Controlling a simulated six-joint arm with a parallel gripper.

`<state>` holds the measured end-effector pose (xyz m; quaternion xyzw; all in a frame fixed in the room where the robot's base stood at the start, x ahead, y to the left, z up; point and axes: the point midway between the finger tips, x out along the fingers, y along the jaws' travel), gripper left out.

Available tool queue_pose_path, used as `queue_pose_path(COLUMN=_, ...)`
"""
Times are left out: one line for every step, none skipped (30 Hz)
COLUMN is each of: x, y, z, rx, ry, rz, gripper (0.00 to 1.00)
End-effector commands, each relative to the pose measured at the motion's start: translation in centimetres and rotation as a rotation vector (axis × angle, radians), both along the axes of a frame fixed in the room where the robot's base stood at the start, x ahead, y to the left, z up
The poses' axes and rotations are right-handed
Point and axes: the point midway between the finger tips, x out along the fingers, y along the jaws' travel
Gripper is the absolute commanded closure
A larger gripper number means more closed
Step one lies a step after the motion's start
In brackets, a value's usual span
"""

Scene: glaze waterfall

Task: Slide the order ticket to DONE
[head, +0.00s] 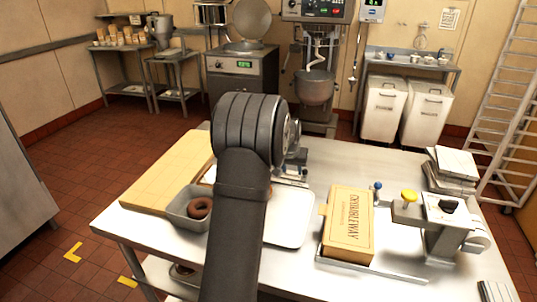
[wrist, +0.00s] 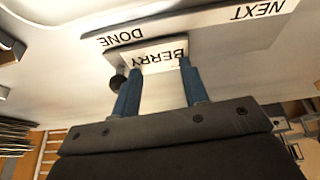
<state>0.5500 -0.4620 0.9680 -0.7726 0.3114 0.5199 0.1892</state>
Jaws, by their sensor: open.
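The order ticket (wrist: 158,56), a white card reading BERRY, shows in the wrist view on a pale strip (wrist: 215,38) marked DONE (wrist: 125,36) and NEXT (wrist: 258,11). The ticket lies near the DONE word, on its NEXT side, and partly overlaps the strip below that word. My gripper (wrist: 160,64) is open, with its two blue fingers reaching to the ticket's near edge, one toward each end. I cannot tell whether they touch it. A dark round knob (wrist: 117,83) sits beside the left finger. In the head view my arm hides the gripper and ticket.
In the head view, the worktable (head: 150,226) holds a yellow board (head: 170,172), a grey bin (head: 181,210) with a brown ring, a white tray (head: 291,216) and a cardboard box (head: 349,226). A lever device (head: 440,225) stands at the right, near stacked flat boxes (head: 452,165).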

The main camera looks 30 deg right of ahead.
Motion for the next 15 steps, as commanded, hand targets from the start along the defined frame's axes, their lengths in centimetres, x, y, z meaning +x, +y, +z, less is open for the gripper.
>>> queue_pose_path(x=0.1, y=0.8, z=-0.1, rx=-0.016, ry=0.03, rz=0.044, gripper=0.59)
queue_pose_path(x=0.2, y=1.3, z=0.0, rx=-0.032, ry=0.052, rz=0.08, gripper=0.59)
queue_pose_path(x=0.3, y=2.1, z=0.1, rx=-0.059, ry=0.087, rz=0.136, gripper=0.59)
queue_pose_path(x=0.4, y=2.7, z=0.2, rx=-0.082, ry=0.118, rz=0.185, gripper=0.59)
queue_pose_path(x=0.5, y=3.4, z=0.3, rx=-0.108, ry=0.152, rz=0.239, gripper=0.59)
queue_pose_path(x=0.6, y=4.3, z=0.5, rx=-0.145, ry=0.2, rz=0.317, gripper=0.59)
queue_pose_path(x=0.7, y=5.0, z=0.7, rx=-0.174, ry=0.239, rz=0.376, gripper=0.59)
queue_pose_path(x=0.8, y=5.7, z=1.0, rx=-0.205, ry=0.279, rz=0.438, gripper=0.59)
queue_pose_path(x=0.9, y=6.6, z=1.4, rx=-0.246, ry=0.331, rz=0.518, gripper=0.59)
queue_pose_path(x=1.0, y=7.3, z=1.6, rx=-0.278, ry=0.374, rz=0.58, gripper=0.59)
queue_pose_path(x=1.0, y=7.9, z=1.8, rx=-0.308, ry=0.415, rz=0.64, gripper=0.59)
queue_pose_path(x=1.1, y=8.7, z=2.2, rx=-0.348, ry=0.47, rz=0.717, gripper=0.59)
queue_pose_path(x=1.1, y=9.3, z=2.5, rx=-0.377, ry=0.513, rz=0.774, gripper=0.59)
queue_pose_path(x=1.1, y=9.8, z=2.7, rx=-0.404, ry=0.555, rz=0.828, gripper=0.59)
queue_pose_path(x=1.1, y=10.4, z=3.0, rx=-0.439, ry=0.613, rz=0.899, gripper=0.59)
